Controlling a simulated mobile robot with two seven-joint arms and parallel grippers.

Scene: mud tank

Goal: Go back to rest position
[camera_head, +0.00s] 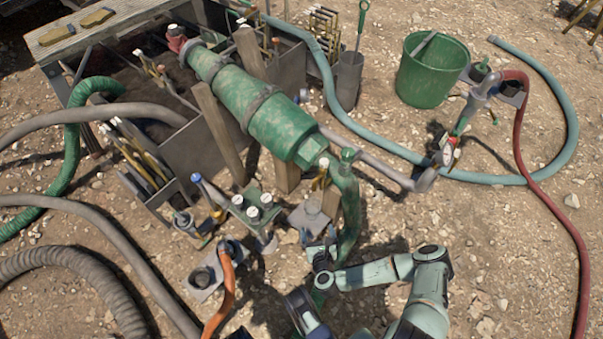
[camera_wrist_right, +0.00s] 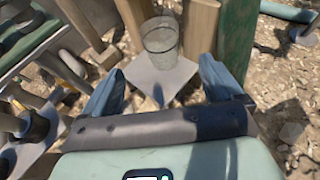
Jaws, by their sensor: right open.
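My right gripper (camera_head: 318,247) is low in the middle of the head view, with my pale green arm reaching it from the bottom right. In the right wrist view its two blue-grey fingers (camera_wrist_right: 162,84) stand wide apart with nothing held between them. Beyond the fingertips, a grey cup-like holder (camera_wrist_right: 160,38) stands on a square grey plate (camera_wrist_right: 178,77). The same plate shows in the head view (camera_head: 305,222), just above the gripper. I cannot tell how close the fingers are to the holder. My left gripper is not in view.
A large green cylinder (camera_head: 240,95) slopes over the mud tank (camera_head: 165,150). A green pipe (camera_head: 349,205) hangs close beside my right gripper. A valve stand (camera_head: 255,205) and orange hose (camera_head: 227,285) lie left. Gravel is open to the right, before the red hose (camera_head: 550,210).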

